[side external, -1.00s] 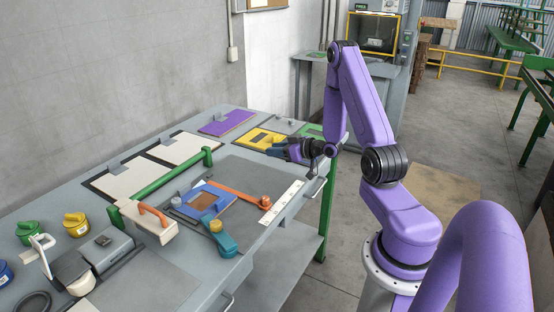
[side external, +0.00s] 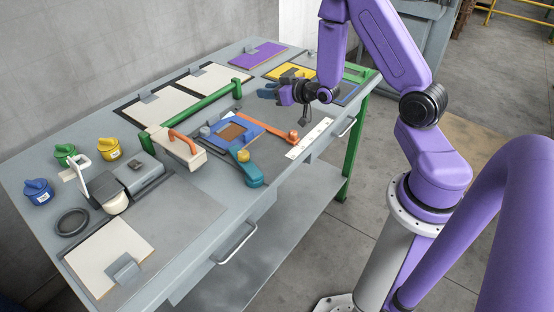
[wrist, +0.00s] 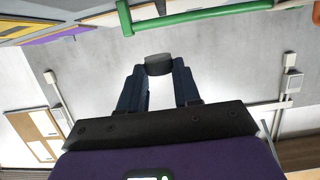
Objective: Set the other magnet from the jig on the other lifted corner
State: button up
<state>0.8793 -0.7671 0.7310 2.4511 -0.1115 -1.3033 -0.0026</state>
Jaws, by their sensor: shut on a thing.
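My gripper (wrist: 158,75) is shut on a short dark grey cylinder, apparently the magnet (wrist: 158,62), held between the blue fingertips. In the side view my gripper (side external: 270,92) points level toward the wall, in front of the yellow plate; the magnet cannot be made out there. The blue frame (side external: 253,127) with a brown square lies on the bench, nearer the camera than my gripper. A small grey round piece (side external: 205,131) is at its left corner. I cannot tell which corners are lifted. I cannot pick out the jig.
An orange arm (side external: 276,132) and a teal arm (side external: 250,172) with a yellow knob sit by the frame. A green bar (side external: 200,105) and a wooden block with orange handle (side external: 180,150) stand left. A white ruled strip (side external: 310,138) lies right.

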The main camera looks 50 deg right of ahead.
jog(key=s+a+r, duration=0.1)
jog(key=s+a, duration=0.3)
jog(key=a, duration=0.9)
jog(key=shift+s, duration=0.1)
dwell(0.8)
